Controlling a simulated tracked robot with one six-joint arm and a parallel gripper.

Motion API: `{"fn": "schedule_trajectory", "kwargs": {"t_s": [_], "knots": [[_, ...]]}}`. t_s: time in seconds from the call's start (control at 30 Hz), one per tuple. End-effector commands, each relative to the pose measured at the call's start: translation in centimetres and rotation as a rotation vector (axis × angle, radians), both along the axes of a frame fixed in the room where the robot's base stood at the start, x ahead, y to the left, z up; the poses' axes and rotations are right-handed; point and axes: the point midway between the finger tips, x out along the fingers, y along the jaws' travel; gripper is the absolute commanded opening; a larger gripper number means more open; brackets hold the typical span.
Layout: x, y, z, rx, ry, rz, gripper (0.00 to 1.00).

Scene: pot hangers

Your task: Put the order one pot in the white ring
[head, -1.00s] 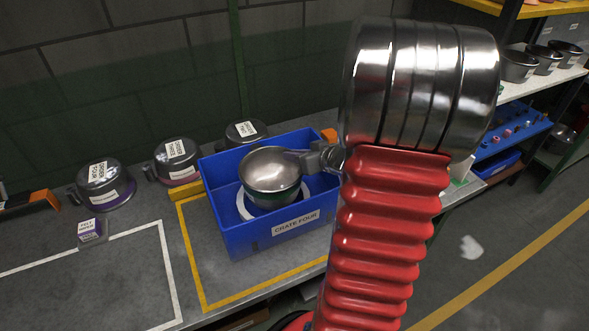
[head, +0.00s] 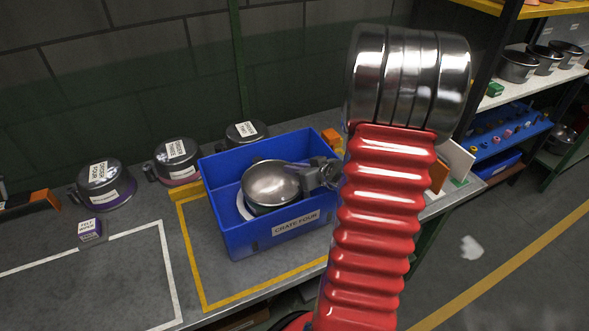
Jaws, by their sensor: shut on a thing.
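A shiny steel pot (head: 271,182) is inside the blue crate labelled "CRATE FOUR" (head: 270,238). Its own label is not in sight, so I cannot read which order it is. My gripper (head: 308,174) is shut on the pot at its right side, over the crate's right part. The white ring (head: 241,207) lies on the crate floor; only its left edge shows, and the pot hides the rest. The pot is low over the ring; I cannot tell whether it touches the ring or the floor.
Several labelled pots stand behind and left of the crate, including a purple-banded one (head: 105,187) and a pink-banded one (head: 178,163). The white-outlined bench area is mostly clear. A shelf rack (head: 519,68) stands right.

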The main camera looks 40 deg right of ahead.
Motion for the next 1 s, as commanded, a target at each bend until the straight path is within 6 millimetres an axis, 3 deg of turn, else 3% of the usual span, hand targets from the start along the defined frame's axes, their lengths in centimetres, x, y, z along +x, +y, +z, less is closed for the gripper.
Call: {"fn": "schedule_trajectory", "kwargs": {"t_s": [0.23,0.27,0.53,1.0], "knots": [[0.0,0.0,0.0,-0.001,-0.002,0.0,0.0],[0.0,0.0,-0.2,-0.001,0.001,0.001,0.13],[0.0,0.0,-0.1,-0.001,0.0,0.0,0.31],[-1.0,-0.1,0.5,-0.004,-0.001,0.0,0.31]]}}
